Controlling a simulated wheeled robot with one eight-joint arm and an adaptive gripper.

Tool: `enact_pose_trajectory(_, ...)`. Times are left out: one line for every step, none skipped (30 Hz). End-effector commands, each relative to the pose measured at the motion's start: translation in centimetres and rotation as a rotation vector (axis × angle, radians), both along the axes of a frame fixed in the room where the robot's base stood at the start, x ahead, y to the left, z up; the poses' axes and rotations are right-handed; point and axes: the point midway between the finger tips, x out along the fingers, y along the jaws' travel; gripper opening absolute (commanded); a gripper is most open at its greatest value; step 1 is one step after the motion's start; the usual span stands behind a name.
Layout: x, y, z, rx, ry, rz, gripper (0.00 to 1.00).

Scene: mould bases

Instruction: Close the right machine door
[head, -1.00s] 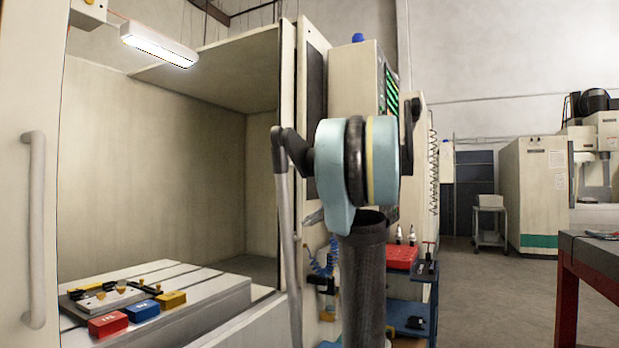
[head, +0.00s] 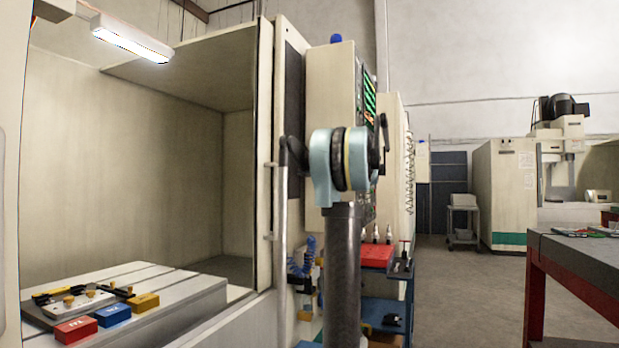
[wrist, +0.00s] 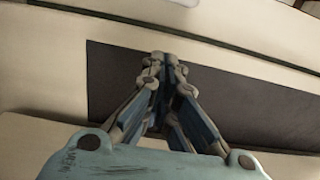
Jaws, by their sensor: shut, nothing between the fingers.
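The right machine door (head: 265,100) is a tall cream panel seen nearly edge-on at the right side of the machine opening, with a dark window (head: 293,120) on its face. The opening to its left is wide open. Small handle brackets (head: 270,237) stick out at its edge; my arm covers most of the handle. In the wrist view my gripper (wrist: 164,58) has its fingertips together, with nothing held. Behind the fingers are a dark panel (wrist: 240,105) and cream surfaces. I cannot tell whether the tips touch anything. The head view does not clearly show my gripper.
Inside the machine, a table (head: 190,297) bears red, blue and yellow blocks. The left door (head: 10,170) stands at the left picture edge. A red-legged workbench (head: 575,265) stands right; floor between is clear.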

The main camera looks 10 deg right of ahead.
Motion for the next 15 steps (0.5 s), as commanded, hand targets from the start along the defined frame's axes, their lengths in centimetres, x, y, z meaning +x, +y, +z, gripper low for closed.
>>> enact_pose_trajectory(0.5, 0.9, 0.0, 0.000, 0.000, 0.003, 0.00)
enact_pose_trajectory(0.8, 1.4, 0.0, 0.000, 0.000, 0.003, 0.00)
enact_pose_trajectory(1.2, 2.0, 0.0, 0.000, 0.000, 0.004, 0.00)
enact_pose_trajectory(1.5, 2.4, 0.0, 0.000, 0.000, 0.003, 0.00)
enact_pose_trajectory(1.8, 2.8, 0.0, -0.001, 0.001, 0.003, 0.00)
enact_pose_trajectory(2.1, 3.5, 0.0, -0.001, 0.001, 0.004, 0.00)
enact_pose_trajectory(2.4, 3.9, 0.0, -0.001, 0.001, 0.003, 0.00)
enact_pose_trajectory(2.7, 4.3, 0.0, -0.001, 0.001, 0.002, 0.00)
enact_pose_trajectory(2.6, 4.8, 0.0, -0.001, 0.001, 0.002, 0.00)
enact_pose_trajectory(2.2, 5.1, 0.0, -0.001, 0.001, 0.001, 0.00)
enact_pose_trajectory(1.9, 5.3, 0.0, -0.001, 0.001, 0.001, 0.00)
enact_pose_trajectory(1.5, 5.6, 0.0, -0.001, 0.001, 0.000, 0.00)
enact_pose_trajectory(1.3, 5.9, 0.0, -0.001, 0.001, 0.000, 0.00)
enact_pose_trajectory(1.1, 6.1, 0.0, -0.001, 0.001, -0.001, 0.00)
enact_pose_trajectory(0.9, 6.3, 0.0, -0.001, 0.001, -0.001, 0.00)
